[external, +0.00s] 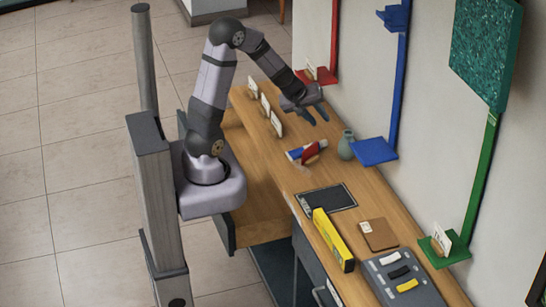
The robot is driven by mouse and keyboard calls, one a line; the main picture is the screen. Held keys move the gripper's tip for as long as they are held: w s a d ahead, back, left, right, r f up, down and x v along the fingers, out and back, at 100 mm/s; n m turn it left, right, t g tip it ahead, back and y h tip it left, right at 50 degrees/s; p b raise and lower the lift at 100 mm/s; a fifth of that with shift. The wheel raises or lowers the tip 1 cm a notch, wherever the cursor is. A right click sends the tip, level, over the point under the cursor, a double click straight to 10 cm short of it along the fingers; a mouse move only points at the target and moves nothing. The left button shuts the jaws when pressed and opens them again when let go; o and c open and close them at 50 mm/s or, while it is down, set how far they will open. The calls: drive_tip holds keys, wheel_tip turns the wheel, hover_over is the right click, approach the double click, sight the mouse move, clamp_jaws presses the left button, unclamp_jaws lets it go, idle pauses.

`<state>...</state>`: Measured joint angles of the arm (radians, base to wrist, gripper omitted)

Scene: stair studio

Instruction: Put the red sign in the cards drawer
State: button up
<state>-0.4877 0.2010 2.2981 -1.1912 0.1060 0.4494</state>
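A small red piece (311,153), which looks like the red sign, is on the wooden desk, close beside a blue-and-white item (294,155). I cannot tell whether they touch. My gripper (318,118) is above the desk, up and slightly right of the red piece in the picture, with its fingers apart and nothing visible between them. A wooden drawer (262,212) is pulled out on the left side of the desk, and it looks empty where I can see in. I cannot read which drawer is for cards.
Several white cards (277,124) stand along the desk's left edge. A grey-green vase (346,145) and blue shelf (374,151) are right of the red piece.

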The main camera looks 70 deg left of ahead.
drive_tip(key=s+r+m+y+p, duration=0.1)
drive_tip(key=s+r+m+y, duration=0.3)
drive_tip(key=m, duration=0.1)
hover_over(304, 161)
drive_tip(key=f, duration=0.8)
drive_tip(key=a+f, duration=0.1)
drive_tip(key=f, duration=0.3)
drive_tip(key=shift+w+f, duration=0.1)
drive_tip(key=shift+w, duration=0.1)
drive_tip(key=shift+f, duration=0.7)
drive_tip(key=shift+x, duration=1.05)
